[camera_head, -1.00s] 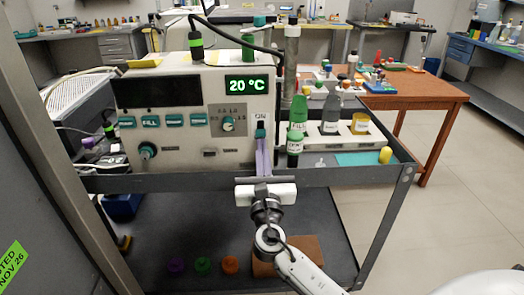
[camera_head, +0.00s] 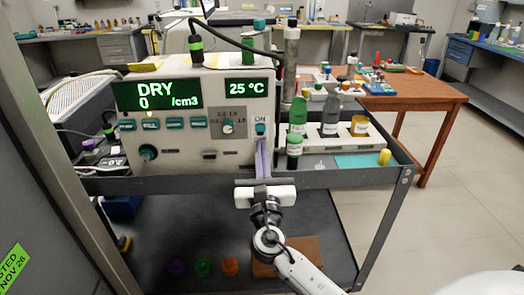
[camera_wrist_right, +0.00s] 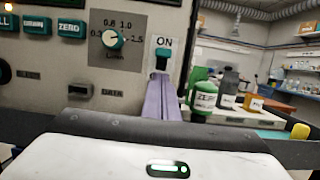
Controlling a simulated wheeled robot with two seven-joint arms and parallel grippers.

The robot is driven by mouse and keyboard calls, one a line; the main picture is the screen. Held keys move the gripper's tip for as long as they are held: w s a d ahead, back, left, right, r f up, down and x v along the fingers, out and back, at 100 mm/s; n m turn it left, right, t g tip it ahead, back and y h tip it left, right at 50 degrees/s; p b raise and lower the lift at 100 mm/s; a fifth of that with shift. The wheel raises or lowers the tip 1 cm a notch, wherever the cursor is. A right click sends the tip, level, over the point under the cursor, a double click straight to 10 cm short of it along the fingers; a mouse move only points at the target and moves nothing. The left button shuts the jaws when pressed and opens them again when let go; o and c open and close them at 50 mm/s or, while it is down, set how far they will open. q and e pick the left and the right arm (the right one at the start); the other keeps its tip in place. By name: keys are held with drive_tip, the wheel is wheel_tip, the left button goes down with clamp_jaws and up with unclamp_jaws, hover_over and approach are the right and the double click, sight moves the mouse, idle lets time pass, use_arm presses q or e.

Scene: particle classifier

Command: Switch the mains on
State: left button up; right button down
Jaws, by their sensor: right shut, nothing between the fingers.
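The particle classifier (camera_head: 200,152) is a cream box on the cart's top shelf. Its left display (camera_head: 157,95) is lit green with "DRY 0 /cm3", and its right display (camera_head: 247,87) reads "25 °C". The mains switch (camera_head: 260,129) is a teal rocker at the lower right of the front, with "ON" showing above it; it also shows in the right wrist view (camera_wrist_right: 162,59). My right gripper (camera_head: 261,146) is shut and empty, its purple fingers just below the switch; I cannot tell whether they touch it. My left gripper is not in view.
A white rack (camera_head: 345,142) with green, grey and yellow bottles stands right of the classifier. A green bottle (camera_wrist_right: 204,97) is close right of my fingers in the wrist view. The cart's front rail (camera_head: 330,178) runs under my right wrist. Coloured caps (camera_head: 203,267) lie on the lower shelf.

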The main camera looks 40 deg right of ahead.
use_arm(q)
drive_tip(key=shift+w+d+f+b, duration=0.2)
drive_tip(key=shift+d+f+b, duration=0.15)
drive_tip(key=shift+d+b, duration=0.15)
use_arm(e)
drive_tip(key=f+v, duration=0.1)
drive_tip(key=v, duration=0.9)
drive_tip(key=shift+f, duration=0.35)
drive_tip(key=s+a+f+m+g+y+p, duration=0.1)
drive_tip(key=s+a+f+m+g+y, duration=0.15)
drive_tip(key=f+m, duration=0.5)
drive_tip(key=s+a+f+m+g+y+p, duration=0.1)
drive_tip(key=s+a+f+m+g+y, duration=0.2)
drive_tip(key=f, duration=0.8)
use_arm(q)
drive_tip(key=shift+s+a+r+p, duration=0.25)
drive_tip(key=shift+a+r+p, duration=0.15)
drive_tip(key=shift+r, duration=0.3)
use_arm(e)
drive_tip(key=s+a+f+m+g+y, duration=0.2)
drive_tip(key=s+a+f+m+y, duration=0.2)
drive_tip(key=s+m, duration=0.2)
drive_tip(key=s+a+f+m+g+y, duration=0.1)
drive_tip(key=s+a+f+m+y, duration=0.3)
drive_tip(key=s+m, duration=0.3)
drive_tip(key=a+m, duration=0.1)
drive_tip(key=m, duration=0.3)
drive_tip(key=shift+s+f+g, duration=0.3)
drive_tip(key=shift+g, duration=0.05)
